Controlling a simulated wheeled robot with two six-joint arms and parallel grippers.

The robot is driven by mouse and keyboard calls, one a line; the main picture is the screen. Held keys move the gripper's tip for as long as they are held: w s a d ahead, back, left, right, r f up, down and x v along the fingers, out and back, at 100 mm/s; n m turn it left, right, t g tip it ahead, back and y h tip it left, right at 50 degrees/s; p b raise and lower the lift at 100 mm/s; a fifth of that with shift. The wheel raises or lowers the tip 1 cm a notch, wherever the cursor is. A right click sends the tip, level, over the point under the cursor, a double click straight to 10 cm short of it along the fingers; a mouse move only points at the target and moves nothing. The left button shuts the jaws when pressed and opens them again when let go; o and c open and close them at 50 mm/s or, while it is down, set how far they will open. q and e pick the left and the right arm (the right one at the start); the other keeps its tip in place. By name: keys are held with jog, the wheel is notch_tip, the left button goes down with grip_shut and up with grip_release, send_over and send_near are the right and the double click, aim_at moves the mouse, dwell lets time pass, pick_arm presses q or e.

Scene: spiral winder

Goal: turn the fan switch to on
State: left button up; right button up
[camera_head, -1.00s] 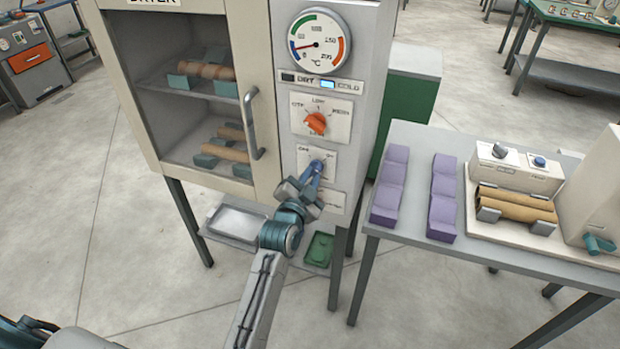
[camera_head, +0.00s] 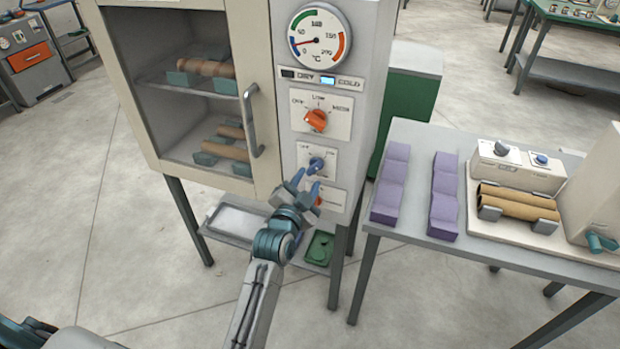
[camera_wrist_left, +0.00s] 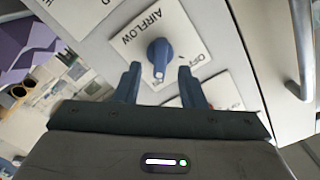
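The fan switch (camera_head: 317,165) is a blue knob on a white plate low on the dryer's (camera_head: 359,100) front panel. In the head view its pointer tilts up and to the right, toward the right-hand label. My right gripper is not in view.
An orange knob (camera_head: 316,120) sits above the switch, under a COLD light and a dial gauge (camera_head: 320,37). A plate with a red part, partly hidden by my gripper, is below. The door handle (camera_head: 253,122) is to the left. A table (camera_head: 398,238) with purple blocks stands right.

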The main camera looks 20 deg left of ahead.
pick_arm(q)
jog(key=s+b, duration=0.2)
jog(key=s, duration=0.6)
jog(key=shift+a, duration=0.15)
notch_tip(320, 180, down, 20)
jog(key=n+g, duration=0.2)
jog(key=g, duration=0.2)
jog(key=s+a+f+n+g, duration=0.15)
jog(key=s+f, duration=0.25)
jog(key=f, duration=0.4)
jog(key=s+f+g, duration=0.2)
jog(key=s+f, duration=0.1)
jog(key=f, duration=0.5)
jog(key=s+f+n+g, duration=0.15)
jog(key=s+f, duration=0.25)
jog(key=f, duration=0.4)
jog(key=s+a+f+n+g, duration=0.1)
jog(key=s+a+f+g, duration=0.1)
jog(key=s+f, duration=0.5)
jog(key=s+a+f+n+g+y, duration=0.1)
jog(key=s+a+f+g, duration=0.2)
jog(key=s+f, duration=0.4)
jog(key=s+a+f+n+g, duration=0.1)
jog(key=s+a+f, duration=0.4)
jog(key=s, duration=1.6)
notch_tip(320, 180, down, 2)
jog(key=shift+g, duration=0.9)
